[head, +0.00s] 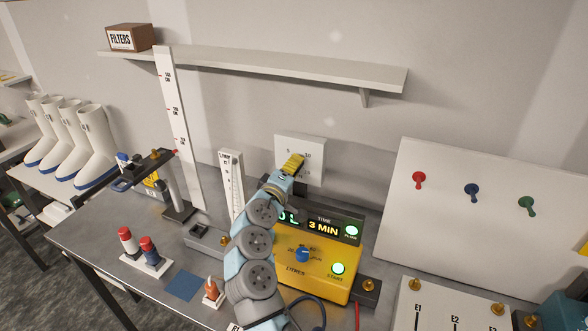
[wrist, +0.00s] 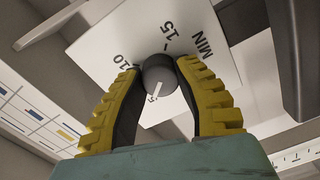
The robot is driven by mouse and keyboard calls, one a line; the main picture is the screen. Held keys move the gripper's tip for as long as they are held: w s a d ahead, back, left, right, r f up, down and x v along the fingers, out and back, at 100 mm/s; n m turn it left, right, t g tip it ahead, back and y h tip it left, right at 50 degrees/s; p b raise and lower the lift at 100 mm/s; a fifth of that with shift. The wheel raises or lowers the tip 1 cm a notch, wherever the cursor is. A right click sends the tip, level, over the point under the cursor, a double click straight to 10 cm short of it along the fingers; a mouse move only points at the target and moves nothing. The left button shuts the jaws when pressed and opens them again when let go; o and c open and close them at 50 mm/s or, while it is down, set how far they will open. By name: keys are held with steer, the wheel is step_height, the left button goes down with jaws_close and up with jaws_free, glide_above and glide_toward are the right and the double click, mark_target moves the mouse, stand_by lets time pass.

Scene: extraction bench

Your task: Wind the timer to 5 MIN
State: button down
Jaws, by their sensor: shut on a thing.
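The timer is a white wall plate (head: 315,150) above the bench, with its face partly hidden by my gripper in the head view. In the wrist view the plate (wrist: 105,32) carries the printed marks 10, 15 and MIN, and a round grey knob (wrist: 160,76) with a white pointer line. My gripper (wrist: 160,85), also in the head view (head: 292,163), is shut on the knob, one yellow-padded finger on each side.
A yellow machine (head: 318,278) with a lit 3 MIN display stands below the timer. A long shelf (head: 270,66) with a FILTERS box (head: 131,38) is above. A white board (head: 490,215) with coloured knobs is at the right. Several white boots (head: 97,150) stand at left.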

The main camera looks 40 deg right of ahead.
steer(key=c, duration=0.6)
jaws_free()
steer(key=shift+d, duration=0.15)
steer(key=shift+c, duration=0.2)
steer(key=shift+a, duration=0.2)
steer(key=v, duration=1.1)
steer(key=shift+s+a, duration=0.3)
